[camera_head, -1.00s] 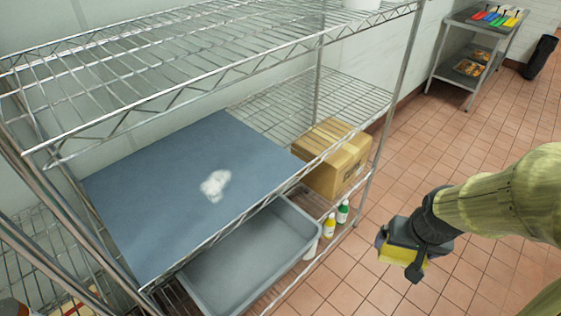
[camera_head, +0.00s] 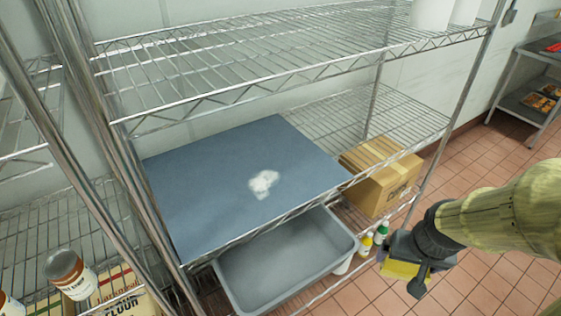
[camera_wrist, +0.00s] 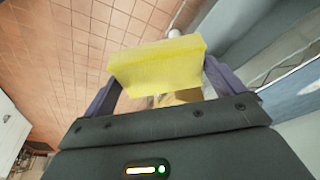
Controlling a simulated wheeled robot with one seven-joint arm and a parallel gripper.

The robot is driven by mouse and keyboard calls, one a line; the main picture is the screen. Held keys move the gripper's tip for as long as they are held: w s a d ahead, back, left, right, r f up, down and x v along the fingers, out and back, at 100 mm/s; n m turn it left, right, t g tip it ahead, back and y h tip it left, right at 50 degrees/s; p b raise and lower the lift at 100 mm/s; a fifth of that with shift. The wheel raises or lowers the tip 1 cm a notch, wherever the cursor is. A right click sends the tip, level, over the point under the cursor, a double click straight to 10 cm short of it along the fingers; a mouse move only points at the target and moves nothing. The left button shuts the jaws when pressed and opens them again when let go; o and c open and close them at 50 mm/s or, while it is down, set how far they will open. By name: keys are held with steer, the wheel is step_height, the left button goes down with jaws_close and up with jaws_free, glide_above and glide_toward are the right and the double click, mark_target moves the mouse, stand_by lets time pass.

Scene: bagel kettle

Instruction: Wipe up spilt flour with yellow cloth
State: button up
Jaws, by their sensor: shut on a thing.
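A small patch of white spilt flour (camera_head: 263,184) lies on a blue-grey board (camera_head: 200,200) on the middle level of a wire shelf rack. My gripper (camera_head: 405,270) is at the right, in front of the rack and away from the board. It is shut on the yellow cloth (camera_wrist: 157,66), a thick folded pad held between the two fingers in the wrist view. The cloth also shows below my gripper in the head view (camera_head: 400,269). The cloth does not touch the rack or the flour.
A wire shelf (camera_head: 260,65) hangs above the board. A cardboard box (camera_head: 383,182) stands right of the board. Below are a grey tub (camera_head: 290,262) and small bottles (camera_head: 381,231). Cans and flour packages (camera_head: 118,297) sit at lower left. Tiled floor is open at right.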

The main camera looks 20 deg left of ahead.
steer(key=w+a+r+n+p, duration=0.2)
steer(key=w+a+r+p, duration=0.15)
steer(key=w+a, duration=0.2)
steer(key=r+n+g+y+p, duration=0.1)
steer(key=n+y+p, duration=0.1)
steer(key=n+p, duration=0.75)
glide_above(277, 190)
steer(key=d+p, duration=0.1)
steer(key=p, duration=0.1)
steer(key=m, duration=0.2)
steer(key=shift+s+r, duration=0.15)
steer(key=shift+s, duration=0.15)
steer(key=shift+b, duration=0.3)
steer(key=shift+f+b, duration=1.85)
steer(key=shift+f, duration=1.15)
steer(key=shift+d+f+b, duration=0.1)
steer(key=shift+f+b, duration=0.6)
steer(key=shift+f, duration=0.35)
steer(key=shift+r, duration=0.1)
